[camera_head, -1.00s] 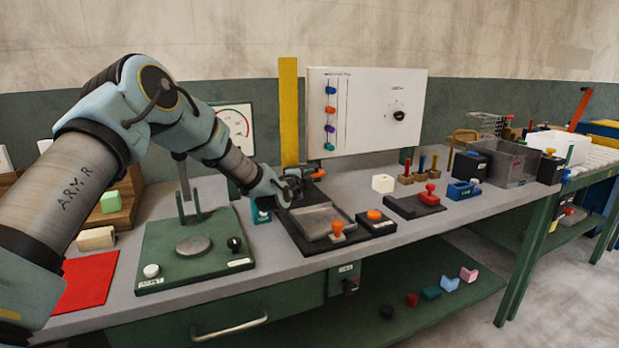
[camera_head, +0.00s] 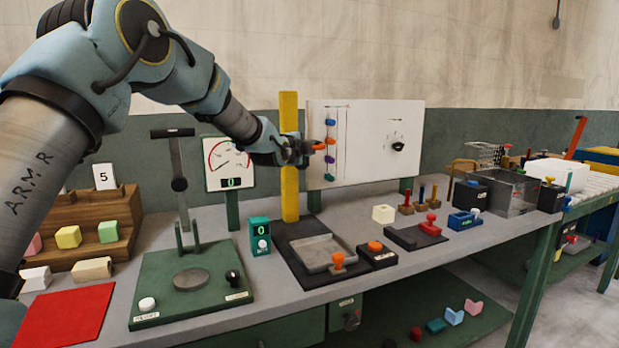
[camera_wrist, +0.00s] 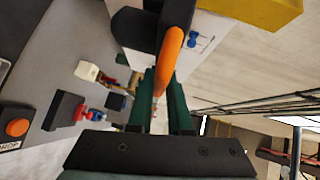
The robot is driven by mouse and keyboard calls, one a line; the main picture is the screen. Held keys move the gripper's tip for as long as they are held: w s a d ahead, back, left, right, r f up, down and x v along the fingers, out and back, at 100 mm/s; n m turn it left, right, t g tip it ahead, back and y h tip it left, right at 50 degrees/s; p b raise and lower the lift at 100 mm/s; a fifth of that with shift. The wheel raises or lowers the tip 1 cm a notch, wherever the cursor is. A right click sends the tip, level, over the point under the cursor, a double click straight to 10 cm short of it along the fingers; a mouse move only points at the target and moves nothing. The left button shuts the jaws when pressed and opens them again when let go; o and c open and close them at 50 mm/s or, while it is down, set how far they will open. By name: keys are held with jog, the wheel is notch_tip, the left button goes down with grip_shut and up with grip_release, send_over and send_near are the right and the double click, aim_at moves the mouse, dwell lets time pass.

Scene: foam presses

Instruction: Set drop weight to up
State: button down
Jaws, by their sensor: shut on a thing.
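The drop weight's post is the tall yellow upright (camera_head: 290,170) at the back of a dark base (camera_head: 294,262) with a grey metal tray (camera_head: 324,253). My gripper (camera_head: 306,150) is in front of the post, around mid-height, well above the tray. It is shut on the orange handle (camera_wrist: 174,45) of the drop weight, which shows in the wrist view beside a dark block (camera_wrist: 134,30). The post's yellow side (camera_wrist: 262,10) shows in the wrist view.
A white panel (camera_head: 365,130) with coloured sliders and a knob (camera_head: 398,146) stands right behind the gripper. A gauge (camera_head: 229,165) stands left of the post. An orange button box (camera_head: 376,255) is by the base. The post's upper part is clear.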

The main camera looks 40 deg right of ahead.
notch_tip(320, 180, up, 7)
jog(key=shift+r, duration=0.15)
jog(key=c, duration=1.2)
grip_release()
jog(key=o, duration=0.4)
jog(key=shift+c, duration=0.2)
jog(key=shift+f, duration=0.25)
jog(key=shift+a, duration=0.15)
jog(key=b+v, duration=0.4)
jog(key=v, duration=0.6)
jog(key=shift+s+a, duration=0.15)
jog(key=shift+a, duration=0.1)
